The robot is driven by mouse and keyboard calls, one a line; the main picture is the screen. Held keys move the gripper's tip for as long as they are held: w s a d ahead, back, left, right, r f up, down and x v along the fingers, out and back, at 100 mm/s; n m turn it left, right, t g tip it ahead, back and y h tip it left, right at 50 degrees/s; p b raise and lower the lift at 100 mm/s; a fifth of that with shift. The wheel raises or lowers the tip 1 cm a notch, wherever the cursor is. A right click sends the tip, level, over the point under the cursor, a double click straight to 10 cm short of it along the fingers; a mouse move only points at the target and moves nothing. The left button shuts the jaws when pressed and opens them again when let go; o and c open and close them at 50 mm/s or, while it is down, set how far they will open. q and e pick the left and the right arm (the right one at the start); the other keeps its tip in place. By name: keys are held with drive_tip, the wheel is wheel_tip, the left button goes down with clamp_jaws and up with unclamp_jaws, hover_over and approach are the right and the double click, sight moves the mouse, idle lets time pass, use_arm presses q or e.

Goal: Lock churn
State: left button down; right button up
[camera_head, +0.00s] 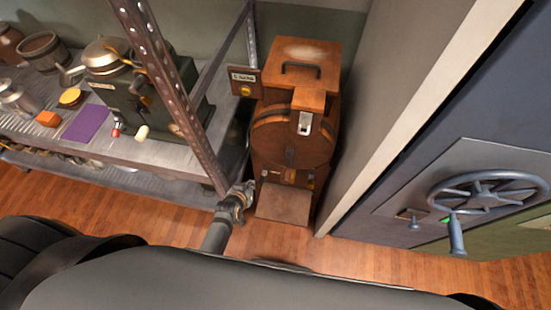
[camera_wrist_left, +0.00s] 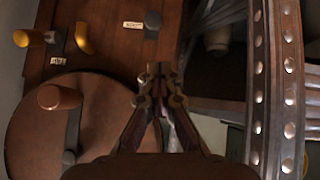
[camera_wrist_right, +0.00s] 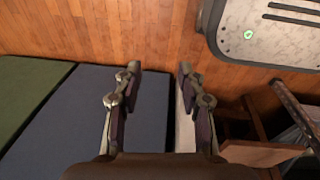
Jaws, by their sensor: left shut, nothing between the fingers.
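The wooden churn (camera_head: 278,143) stands upright between the shelf and the wall in the head view. Its round drum (camera_head: 268,133) faces me, and a panel with small handles lies below the drum. My left gripper (camera_head: 243,191) is at the churn's lower left side. In the left wrist view my left gripper (camera_wrist_left: 160,70) is shut and empty, beside the wooden panel. That panel carries an orange-tipped handle (camera_wrist_left: 22,38), a yellow handle (camera_wrist_left: 84,38) and a dark lever (camera_wrist_left: 152,24) by a label. A crank knob (camera_wrist_left: 58,97) shows on the drum. My right gripper (camera_wrist_right: 158,76) is open and empty.
A metal shelf (camera_head: 150,150) with pots and tools stands left of the churn; its upright post (camera_head: 180,90) is close to my left arm. A small sign with a yellow button (camera_head: 244,83) is at the churn's upper left. A blue door with a handwheel (camera_head: 488,190) is at right.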

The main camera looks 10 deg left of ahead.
use_arm(q)
wheel_tip(320, 180, up, 2)
drive_tip(key=w+r, duration=0.1)
drive_tip(key=w, duration=0.1)
drive_tip(key=b, duration=1.2)
hover_over(260, 180)
drive_tip(key=w, duration=0.2)
drive_tip(key=shift+t, duration=0.3)
drive_tip(key=f, duration=0.8)
drive_tip(key=shift+s+a, duration=0.1)
drive_tip(key=shift+a, duration=0.2)
drive_tip(key=shift+s+d+f+b, duration=0.1)
drive_tip(key=shift+s+f+b, duration=0.1)
drive_tip(key=shift+f+b, duration=0.3)
drive_tip(key=shift+s+f+b, duration=0.2)
drive_tip(key=shift+f+b, duration=0.25)
drive_tip(key=shift+b, duration=0.05)
drive_tip(key=shift+s+d+f+b, duration=0.1)
drive_tip(key=shift+s+f+b, duration=0.1)
drive_tip(key=shift+f+b, duration=0.1)
drive_tip(key=shift+s, duration=0.25)
use_arm(e)
wheel_tip(260, 180, down, 15)
drive_tip(key=s, duration=0.1)
drive_tip(key=shift+s+a+r, duration=0.2)
drive_tip(key=shift+s+a, duration=0.2)
use_arm(q)
drive_tip(key=shift+f, duration=0.15)
